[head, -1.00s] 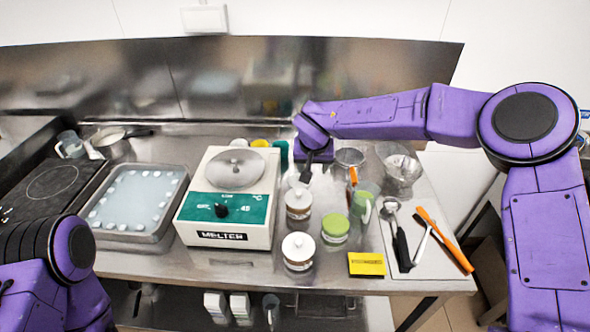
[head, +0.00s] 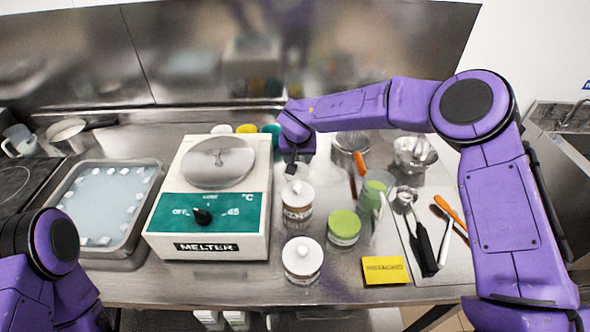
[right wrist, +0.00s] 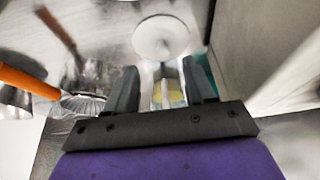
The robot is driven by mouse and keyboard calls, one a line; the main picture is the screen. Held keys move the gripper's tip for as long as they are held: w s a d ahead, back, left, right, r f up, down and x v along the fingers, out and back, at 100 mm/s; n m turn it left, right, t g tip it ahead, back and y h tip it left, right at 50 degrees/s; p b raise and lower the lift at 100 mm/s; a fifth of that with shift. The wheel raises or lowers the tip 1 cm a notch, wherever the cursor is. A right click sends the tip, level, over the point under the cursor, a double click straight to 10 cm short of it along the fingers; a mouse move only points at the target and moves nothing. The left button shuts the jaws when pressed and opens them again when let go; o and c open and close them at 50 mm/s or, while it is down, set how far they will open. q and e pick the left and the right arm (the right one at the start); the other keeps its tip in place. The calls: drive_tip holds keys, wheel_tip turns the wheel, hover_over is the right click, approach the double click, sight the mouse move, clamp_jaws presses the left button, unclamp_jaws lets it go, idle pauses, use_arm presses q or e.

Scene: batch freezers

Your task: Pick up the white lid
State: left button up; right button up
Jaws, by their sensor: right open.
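Two jars with knobbed white lids stand right of the melter: a rear jar with its white lid (head: 297,192) and a front jar with its white lid (head: 302,254). My right gripper (head: 291,174) is open, pointing down just above and behind the rear jar's lid, apart from it as far as I can tell. In the right wrist view a round white lid (right wrist: 161,38) with a central knob lies beyond the open fingertips (right wrist: 160,78), with nothing gripped. My left gripper is out of view; only part of that arm shows.
The white melter (head: 215,248) stands close left of the jars. A green-lidded jar (head: 343,226), a green jug (head: 376,190) and a yellow card (head: 385,270) are to the right. Utensils (head: 424,248) lie further right. A tray (head: 129,239) is at the left.

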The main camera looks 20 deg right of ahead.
drive_tip(key=p+x, duration=0.2)
drive_tip(key=x, duration=0.3)
drive_tip(key=shift+w+a+r, duration=0.1)
drive_tip(key=shift+w, duration=0.05)
drive_tip(key=shift+w+f, duration=0.25)
drive_tip(key=shift+f, duration=0.15)
drive_tip(key=shift+s, duration=0.1)
clamp_jaws()
